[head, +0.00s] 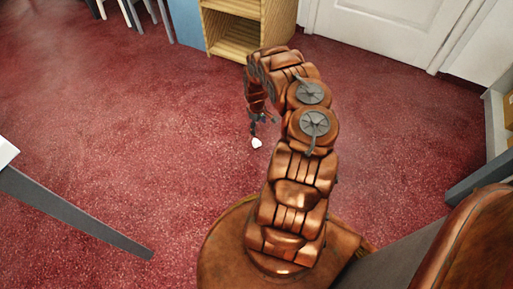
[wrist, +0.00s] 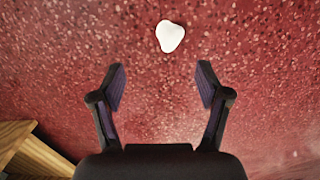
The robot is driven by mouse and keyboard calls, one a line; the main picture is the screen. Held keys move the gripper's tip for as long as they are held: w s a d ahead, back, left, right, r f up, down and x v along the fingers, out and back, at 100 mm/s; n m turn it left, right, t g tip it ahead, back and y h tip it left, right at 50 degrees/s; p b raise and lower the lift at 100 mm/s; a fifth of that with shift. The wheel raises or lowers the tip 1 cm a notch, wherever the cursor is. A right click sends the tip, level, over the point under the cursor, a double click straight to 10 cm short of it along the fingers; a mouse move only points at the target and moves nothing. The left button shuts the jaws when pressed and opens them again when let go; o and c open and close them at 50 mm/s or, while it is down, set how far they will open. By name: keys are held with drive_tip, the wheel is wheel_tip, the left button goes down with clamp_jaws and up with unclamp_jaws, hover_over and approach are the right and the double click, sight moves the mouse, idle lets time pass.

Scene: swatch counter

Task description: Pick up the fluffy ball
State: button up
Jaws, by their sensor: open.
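A small white lump (wrist: 170,36), the only thing here that could be the fluffy ball, lies on the red speckled floor. It looks smooth and slightly uneven in outline in the wrist view. In the head view the white lump (head: 256,143) shows just below the end of my arm. My gripper (wrist: 161,82) is open and empty, its two dark fingers spread apart. The lump appears beyond the fingertips, roughly centred between them and not touching either. In the head view my gripper (head: 256,120) is small and partly hidden by my arm.
A wooden shelf unit (head: 240,25) stands at the back, and a wooden edge (wrist: 30,150) shows at lower left in the wrist view. A white door (head: 385,25) is behind. A table leg (head: 80,212) is at left. The floor around the lump is clear.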

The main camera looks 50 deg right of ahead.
drive_tip(key=b, duration=0.1)
hover_over(256, 141)
drive_tip(key=d, duration=0.1)
drive_tip(key=f, duration=0.5)
drive_tip(key=shift+w, duration=0.4)
drive_tip(key=shift+s+a+f+b, duration=0.1)
drive_tip(key=shift+f+b, duration=0.65)
drive_tip(key=shift+f, duration=0.4)
drive_tip(key=shift+s+a+f+b, duration=0.15)
drive_tip(key=shift+f+b, duration=0.55)
drive_tip(key=shift+f, duration=0.4)
drive_tip(key=shift+s+a+f+b, duration=0.1)
drive_tip(key=shift+f+b, duration=0.65)
drive_tip(key=shift+f, duration=0.4)
drive_tip(key=shift+c, duration=0.2)
drive_tip(key=c, duration=0.8)
